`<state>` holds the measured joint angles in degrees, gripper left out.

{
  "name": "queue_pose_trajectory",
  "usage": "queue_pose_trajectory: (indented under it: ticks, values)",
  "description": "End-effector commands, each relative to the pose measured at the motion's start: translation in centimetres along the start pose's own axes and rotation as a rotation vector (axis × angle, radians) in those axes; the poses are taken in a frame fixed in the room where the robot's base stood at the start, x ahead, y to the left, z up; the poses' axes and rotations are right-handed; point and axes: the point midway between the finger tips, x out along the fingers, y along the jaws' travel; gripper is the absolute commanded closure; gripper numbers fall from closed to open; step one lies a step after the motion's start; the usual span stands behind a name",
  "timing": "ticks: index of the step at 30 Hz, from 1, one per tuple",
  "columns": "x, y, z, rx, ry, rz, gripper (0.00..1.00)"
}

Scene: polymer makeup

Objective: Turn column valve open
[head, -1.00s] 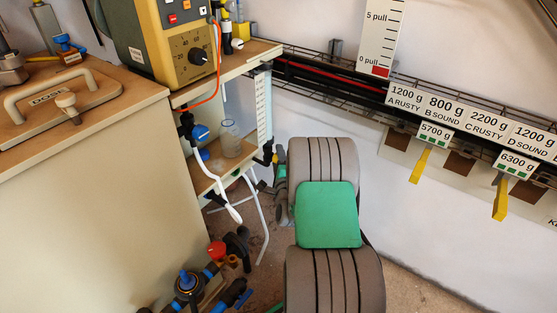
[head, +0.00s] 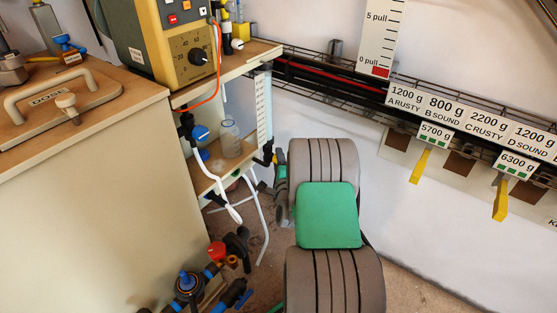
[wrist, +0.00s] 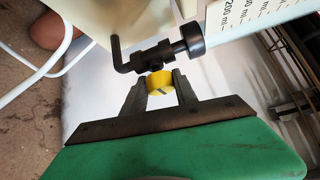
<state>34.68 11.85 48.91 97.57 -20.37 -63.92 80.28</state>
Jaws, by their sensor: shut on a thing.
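The column (wrist: 250,25) is a white graduated tube with ml marks, and its lower end runs into a black valve (wrist: 160,55) with a bent outlet. The valve carries a round yellow knob (wrist: 160,83) with a dark mark on its face. My gripper (wrist: 160,88) is shut on the yellow knob, one finger on each side. In the head view the column (head: 264,105) stands at the shelf's right edge, with the valve (head: 264,157) below it. My arm hides part of the gripper there.
A clear beaker (head: 230,138) stands on the lower shelf (head: 212,180), left of the valve. A white hose (head: 196,160) hangs there. Pipes with a red-handled valve (head: 217,251) are at lower left. A wire cable tray (head: 330,82) runs along the wall at right.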

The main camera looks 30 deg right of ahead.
Motion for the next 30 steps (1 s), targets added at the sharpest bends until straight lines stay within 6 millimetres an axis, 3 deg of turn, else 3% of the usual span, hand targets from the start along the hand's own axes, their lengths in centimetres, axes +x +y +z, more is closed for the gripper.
queue_pose_trajectory:
  ticks: [11, 30]
  values:
    - [0.01, -0.01, -0.15, -0.106, -0.01, -0.114, 1.0]
    - [-0.08, 0.38, -0.13, -0.441, -0.048, -0.444, 1.0]
